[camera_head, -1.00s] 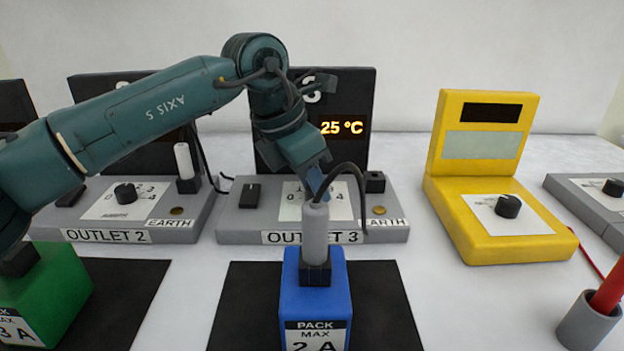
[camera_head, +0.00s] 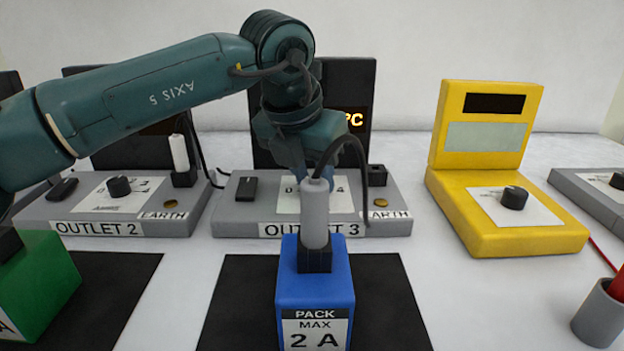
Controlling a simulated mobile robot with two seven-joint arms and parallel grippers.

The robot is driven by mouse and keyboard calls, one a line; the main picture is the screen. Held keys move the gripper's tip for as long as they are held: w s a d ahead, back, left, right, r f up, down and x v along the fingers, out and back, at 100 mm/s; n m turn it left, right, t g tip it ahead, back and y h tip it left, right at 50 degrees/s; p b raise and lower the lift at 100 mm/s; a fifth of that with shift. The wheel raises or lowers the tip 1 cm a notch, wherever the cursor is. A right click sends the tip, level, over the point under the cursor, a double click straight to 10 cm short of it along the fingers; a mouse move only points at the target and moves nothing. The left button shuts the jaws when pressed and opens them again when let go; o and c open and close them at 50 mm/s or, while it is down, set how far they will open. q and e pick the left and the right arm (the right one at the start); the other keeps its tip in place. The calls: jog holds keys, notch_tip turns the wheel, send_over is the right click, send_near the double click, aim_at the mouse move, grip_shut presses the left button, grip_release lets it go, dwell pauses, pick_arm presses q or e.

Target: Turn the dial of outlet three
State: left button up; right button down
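Outlet three (camera_head: 392,225) is a grey box labelled OUTLET 3 at the centre, with a black upright display panel (camera_head: 355,85) behind it. Its dial plate (camera_head: 342,190) shows only in part. The dial itself is hidden behind my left gripper (camera_head: 298,180) and the white plug in front. My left arm comes in from the left and bends down over the outlet, so the gripper points at the dial plate. Its fingertips are hidden, so I cannot tell whether it is open or touches the dial. My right gripper is not in view.
A blue pack (camera_head: 290,285) marked MAX 2 A carries a white plug (camera_head: 315,220) with a black cable, just before the outlet. Outlet 2 (camera_head: 190,222) and a green pack (camera_head: 45,280) are left. A yellow meter (camera_head: 480,235) and a grey cup (camera_head: 600,315) are right.

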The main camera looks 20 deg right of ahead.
pick_arm(q)
jog(key=shift+n, duration=0.6)
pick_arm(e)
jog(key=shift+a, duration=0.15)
pick_arm(q)
jog(key=shift+n+y, duration=0.3)
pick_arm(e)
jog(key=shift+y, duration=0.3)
pick_arm(q)
jog(key=o, duration=1)
jog(key=shift+c, duration=0.2)
jog(key=p+v, duration=0.2)
jog(key=v, duration=1.1)
jog(key=shift+s, duration=0.3)
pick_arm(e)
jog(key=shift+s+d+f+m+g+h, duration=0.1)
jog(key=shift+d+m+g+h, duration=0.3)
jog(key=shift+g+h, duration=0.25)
